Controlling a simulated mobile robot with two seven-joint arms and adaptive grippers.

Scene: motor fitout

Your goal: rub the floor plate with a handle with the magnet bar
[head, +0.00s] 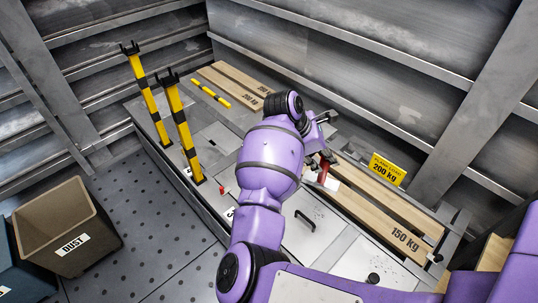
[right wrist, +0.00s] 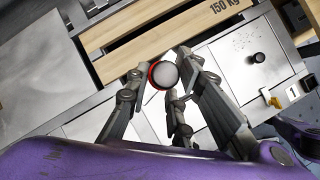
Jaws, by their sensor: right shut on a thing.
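A red tool with a round grey end, seemingly the magnet bar (right wrist: 163,75), is between the fingers of my right gripper (right wrist: 168,85), which is shut on it. In the head view the red part (head: 324,168) shows just right of my purple arm, above the bench-like platform. A pale floor plate (head: 327,222) with a black bar handle (head: 305,221) lies below and left of the tool in the head view. My arm hides part of the platform. Whether the tool touches any surface, I cannot tell. My left gripper is not in view.
Two yellow-black posts (head: 178,125) (head: 149,95) stand at the left, with a yellow-black bar (head: 211,93) lying behind. Wooden planks (head: 395,215) marked 150 kg lie at the right, by a yellow 200 kg sign (head: 386,168). A DUST bin (head: 65,225) stands at lower left.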

